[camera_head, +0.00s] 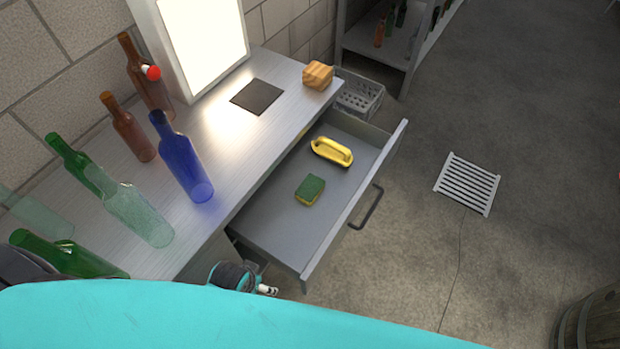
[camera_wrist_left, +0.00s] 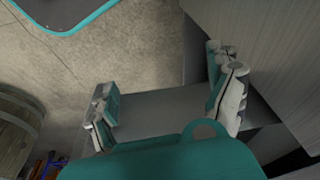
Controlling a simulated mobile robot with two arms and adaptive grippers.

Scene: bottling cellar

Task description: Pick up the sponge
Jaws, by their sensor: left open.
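The sponge (camera_head: 309,190), green on top with a yellow layer below, lies flat in the open grey drawer (camera_head: 266,217), near the middle of its floor. The sponge does not show in the left wrist view. My left gripper (camera_wrist_left: 166,103) is open, its two fingers wide apart with nothing held between them. In the head view only a small part of my left gripper (camera_head: 267,290) shows, outside the drawer near its closest corner and apart from the sponge. The rest is hidden behind my teal body. My right gripper is not in view.
A yellow handled tool (camera_head: 332,151) lies in the drawer beyond the sponge. Several bottles, including a blue bottle (camera_head: 181,160), stand or lie on the bench (camera_head: 262,128). A wooden block (camera_head: 318,75) sits at its far end. A barrel (camera_head: 592,325) stands at lower right. The floor between is mostly clear.

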